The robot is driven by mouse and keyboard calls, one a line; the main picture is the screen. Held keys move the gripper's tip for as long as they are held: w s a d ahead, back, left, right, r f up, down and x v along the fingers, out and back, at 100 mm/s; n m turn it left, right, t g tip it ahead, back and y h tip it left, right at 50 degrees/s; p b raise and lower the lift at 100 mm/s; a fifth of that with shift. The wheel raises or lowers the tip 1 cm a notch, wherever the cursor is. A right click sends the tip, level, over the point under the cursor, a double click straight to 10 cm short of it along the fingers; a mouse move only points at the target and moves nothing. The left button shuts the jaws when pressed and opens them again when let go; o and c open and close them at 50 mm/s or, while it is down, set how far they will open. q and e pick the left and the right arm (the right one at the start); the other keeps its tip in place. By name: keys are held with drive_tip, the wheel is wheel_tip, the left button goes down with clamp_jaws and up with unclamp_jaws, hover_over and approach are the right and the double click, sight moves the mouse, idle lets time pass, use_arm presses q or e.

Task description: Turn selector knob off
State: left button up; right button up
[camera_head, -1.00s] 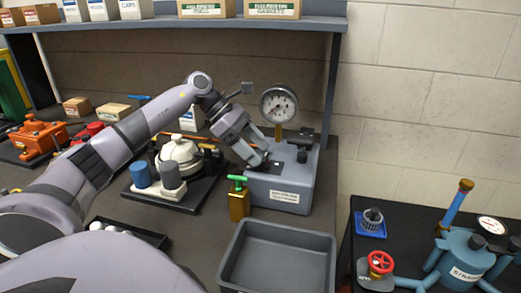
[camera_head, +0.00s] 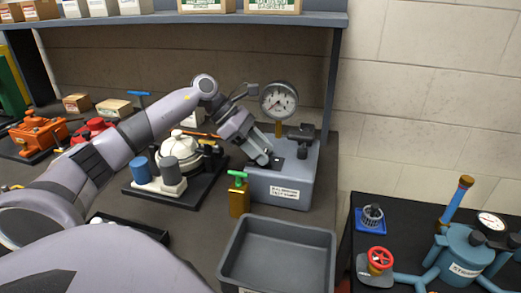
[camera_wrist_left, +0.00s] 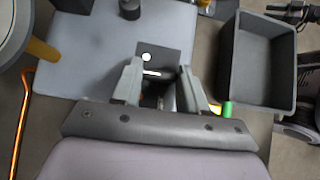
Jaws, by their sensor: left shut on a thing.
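The grey test unit (camera_head: 290,190) with a pressure gauge (camera_head: 279,100) on top stands at the back right of the bench. My left gripper (camera_head: 268,160) is at the left part of its top face, by a dark plate. In the left wrist view the gripper (camera_wrist_left: 160,88) straddles something dark on the black plate (camera_wrist_left: 172,58), which has a pale dot and a white mark. The selector knob is mostly hidden between the fingers, and its setting cannot be read. The gripper is shut on it. My right gripper is not in view.
A green-handled brass valve (camera_head: 238,195) stands just in front of the unit. An empty grey bin (camera_head: 277,283) is at the bench's front edge. A white-domed motor assembly (camera_head: 180,155) sits left, under my arm. A shelf (camera_head: 180,22) runs above.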

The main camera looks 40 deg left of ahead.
use_arm(q)
drive_tip(key=n+b, duration=0.1)
drive_tip(key=n+t+y+b, duration=0.1)
drive_tip(key=n+t+b, duration=0.1)
drive_tip(key=shift+s+f+y, duration=0.2)
drive_tip(key=shift+s+y, duration=0.05)
drive_tip(key=shift+y, duration=0.15)
drive_tip(key=n+y+b, duration=0.1)
drive_tip(key=n+t+y+b, duration=0.1)
drive_tip(key=n, duration=0.1)
drive_tip(key=n+t+y+b, duration=0.1)
drive_tip(key=n, duration=0.1)
drive_tip(key=shift+s+d+r+y, duration=0.1)
drive_tip(key=shift+d+r+y, duration=0.05)
drive_tip(key=shift+d+y, duration=0.15)
drive_tip(key=n+y, duration=0.1)
drive_tip(key=n+y+b, duration=0.1)
drive_tip(key=n, duration=0.1)
drive_tip(key=n+y, duration=0.1)
drive_tip(key=n, duration=0.1)
drive_tip(key=shift+s+d+r, duration=0.1)
drive_tip(key=shift+d, duration=0.15)
drive_tip(key=n+y, duration=0.3)
drive_tip(key=shift+d+n+b, duration=0.15)
drive_tip(key=shift+n+b, duration=0.25)
drive_tip(key=shift+n+g+y, duration=0.3)
drive_tip(key=o, duration=1.1)
drive_tip(key=shift+c, duration=0.2)
